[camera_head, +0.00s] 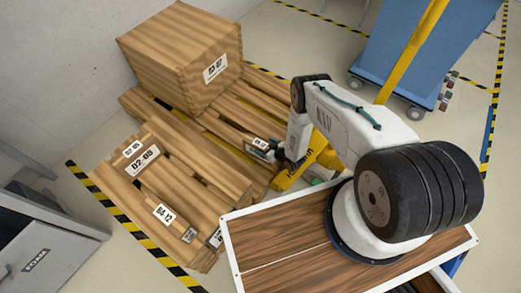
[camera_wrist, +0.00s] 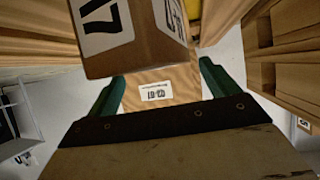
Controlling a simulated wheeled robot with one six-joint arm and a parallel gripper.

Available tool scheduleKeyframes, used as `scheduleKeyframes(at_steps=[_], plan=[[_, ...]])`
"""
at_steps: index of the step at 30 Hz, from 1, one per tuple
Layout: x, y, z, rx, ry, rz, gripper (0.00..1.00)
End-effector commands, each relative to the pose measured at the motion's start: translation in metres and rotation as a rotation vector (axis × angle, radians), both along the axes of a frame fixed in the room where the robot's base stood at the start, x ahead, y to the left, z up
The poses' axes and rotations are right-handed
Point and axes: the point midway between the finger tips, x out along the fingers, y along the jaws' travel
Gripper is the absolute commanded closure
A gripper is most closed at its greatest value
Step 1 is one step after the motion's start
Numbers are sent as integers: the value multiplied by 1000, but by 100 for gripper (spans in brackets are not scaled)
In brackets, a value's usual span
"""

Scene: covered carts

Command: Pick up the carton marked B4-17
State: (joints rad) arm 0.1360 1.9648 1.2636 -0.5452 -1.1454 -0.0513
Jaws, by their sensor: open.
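No label reading B4-17 is fully legible. In the wrist view a brown carton (camera_wrist: 150,50) with a large label, cut off but showing what seems a 7, is close at the top. My gripper (camera_wrist: 160,80) has its two green fingers spread apart. Between them shows a wood-toned surface with a small upside-down label (camera_wrist: 157,91). I cannot tell whether the fingers touch the carton. In the head view my gripper (camera_head: 274,154) is low over the right side of the pallet, beside a small labelled carton (camera_head: 257,143). My arm partly hides this area.
A large wood-grain box (camera_head: 165,60) stands on the pallet's back. Wood-grain cartons with labels, one ending 05 (camera_head: 142,160), another ending 12 (camera_head: 163,213), are at the front left. A grey cabinet (camera_head: 45,245) is lower left, a blue cart (camera_head: 410,50) upper right.

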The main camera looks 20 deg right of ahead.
Motion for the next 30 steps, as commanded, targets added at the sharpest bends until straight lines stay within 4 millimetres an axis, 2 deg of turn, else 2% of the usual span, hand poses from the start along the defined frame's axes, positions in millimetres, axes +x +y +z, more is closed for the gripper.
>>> scheduleKeyframes(at_steps=[6,13,22,23,30], plan=[[18,9,-11,0,0,1,13],[19,9,-11,0,1,0,13],[18,9,-11,0,2,0,97],[18,9,-11,0,2,0,100],[18,9,-11,0,2,0,100]])
